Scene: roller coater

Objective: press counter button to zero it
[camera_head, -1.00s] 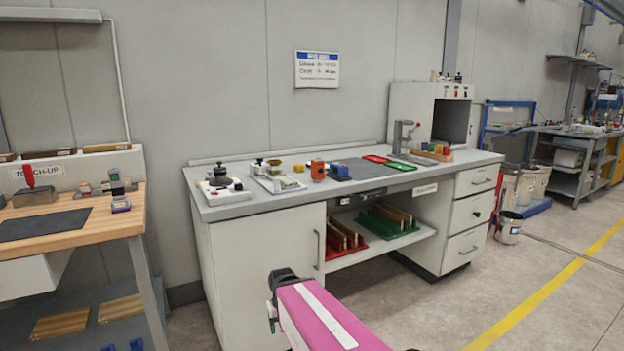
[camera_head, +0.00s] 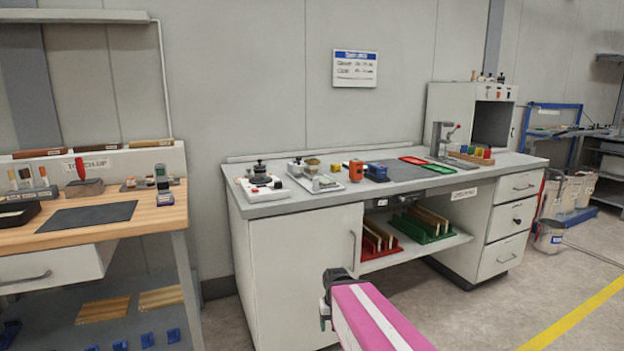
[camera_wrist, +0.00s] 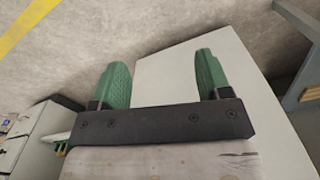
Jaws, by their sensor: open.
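No counter button can be made out for certain. My gripper (camera_head: 325,312) is low in front of the bench's left cabinet, below the bench top and apart from these items. In the wrist view its two green fingers (camera_wrist: 160,68) are spread wide with nothing between them; a pale panel and the floor show beyond.
White trays with small devices (camera_head: 262,185) sit at the bench's left end. A press stand (camera_head: 440,140) and coloured blocks (camera_head: 473,151) are at the right. A wooden touch-up table (camera_head: 150,216) stands left, beyond a narrow gap. A bucket (camera_head: 548,236) stands on the floor right.

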